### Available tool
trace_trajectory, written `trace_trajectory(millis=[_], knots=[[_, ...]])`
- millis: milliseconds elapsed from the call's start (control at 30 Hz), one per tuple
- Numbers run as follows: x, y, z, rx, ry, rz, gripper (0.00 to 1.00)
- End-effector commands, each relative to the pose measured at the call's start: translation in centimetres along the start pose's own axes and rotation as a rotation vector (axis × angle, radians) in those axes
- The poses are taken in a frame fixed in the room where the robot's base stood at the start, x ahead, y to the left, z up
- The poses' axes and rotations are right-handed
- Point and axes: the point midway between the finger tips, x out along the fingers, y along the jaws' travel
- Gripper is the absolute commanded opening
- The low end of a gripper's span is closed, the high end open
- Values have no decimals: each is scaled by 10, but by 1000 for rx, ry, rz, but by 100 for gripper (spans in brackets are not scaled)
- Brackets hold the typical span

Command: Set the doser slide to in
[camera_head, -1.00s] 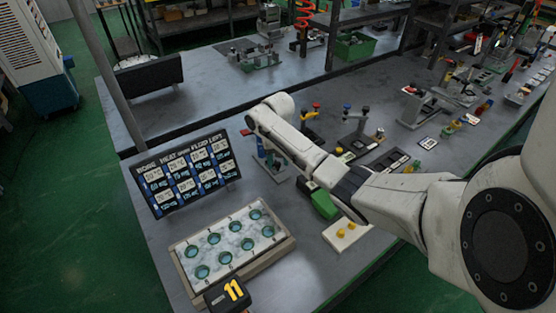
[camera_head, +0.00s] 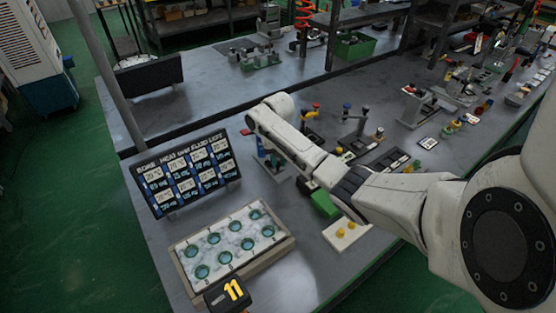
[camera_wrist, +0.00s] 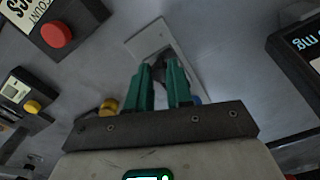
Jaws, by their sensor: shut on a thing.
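My gripper (camera_wrist: 160,68) has two teal fingers, which stand a small gap apart around a dark part in the wrist view. I take this part for the doser slide (camera_wrist: 155,58). It sits on a light grey base plate (camera_wrist: 180,48), and the fingers hide most of it. In the head view my gripper (camera_head: 260,148) is low over the bench, right of the display board. How far in or out the slide stands cannot be told.
The display board (camera_head: 186,172) stands left of my gripper, with a wooden-framed tray (camera_head: 288,246) of several wells in front. A red button (camera_wrist: 57,33) and a yellow button (camera_wrist: 33,107) are on boxes at the wrist view's left. Other valve fixtures (camera_head: 357,130) stand to the right.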

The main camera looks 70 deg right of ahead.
Motion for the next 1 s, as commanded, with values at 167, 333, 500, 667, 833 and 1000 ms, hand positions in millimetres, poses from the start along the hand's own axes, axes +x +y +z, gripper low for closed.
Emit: trace_trajectory(millis=[167, 333, 500, 667, 833, 1000], knots=[[0, 0, 0, 0, 0, 0, 0], [2, -4, -12, 1, 1, 3, 0], [2, -9, -24, 1, 0, 3, 0], [0, -11, -28, 1, 2, 0, 0], [-1, -11, -28, 0, 6, -2, 0], [-1, -11, -28, 0, 6, -2, 34]])
